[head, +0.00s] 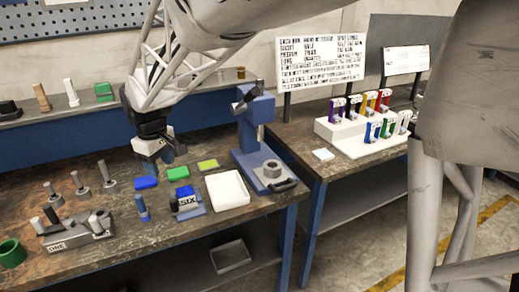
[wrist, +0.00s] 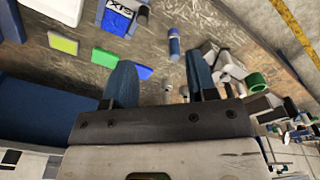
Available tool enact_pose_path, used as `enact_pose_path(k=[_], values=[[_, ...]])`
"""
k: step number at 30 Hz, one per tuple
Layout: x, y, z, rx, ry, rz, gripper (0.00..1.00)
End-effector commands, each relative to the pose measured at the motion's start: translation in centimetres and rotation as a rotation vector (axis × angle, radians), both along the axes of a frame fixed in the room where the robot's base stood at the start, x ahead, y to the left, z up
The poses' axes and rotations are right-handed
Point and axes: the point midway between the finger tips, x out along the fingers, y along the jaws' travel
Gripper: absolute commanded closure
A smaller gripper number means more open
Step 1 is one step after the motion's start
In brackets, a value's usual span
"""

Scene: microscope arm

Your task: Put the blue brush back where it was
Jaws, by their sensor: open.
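A small upright blue cylinder (head: 142,207), which looks like the blue brush, stands on the workbench left of a blue block marked SIX (head: 187,204). In the wrist view the blue cylinder (wrist: 174,45) shows beyond the gap between the fingers, apart from them. My gripper (head: 162,160) is above the bench, over a flat blue pad (head: 146,183) and behind the cylinder. It is open and empty; in the wrist view its two fingers (wrist: 162,78) stand wide apart. The brush's earlier place cannot be told from these frames.
A green pad (head: 178,174), a yellow-green pad (head: 207,165), a white tray (head: 228,190) and a blue press-like stand (head: 256,130) lie to the right. A grey block marked ONE (head: 75,235), several grey knobbed pieces and a green cup (head: 11,253) stand left. A white rack (head: 365,135) holds coloured pieces.

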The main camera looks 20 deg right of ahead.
Motion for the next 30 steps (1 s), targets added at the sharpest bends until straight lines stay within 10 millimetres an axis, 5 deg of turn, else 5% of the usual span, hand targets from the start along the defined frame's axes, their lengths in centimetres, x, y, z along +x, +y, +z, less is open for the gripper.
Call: enact_pose_path(k=[13,30], values=[[-12.6,-8.4,3.6,0.03,-0.068,-0.306,0.48],[-28.2,-14.5,2.3,0.077,-0.147,-0.667,0.48]])
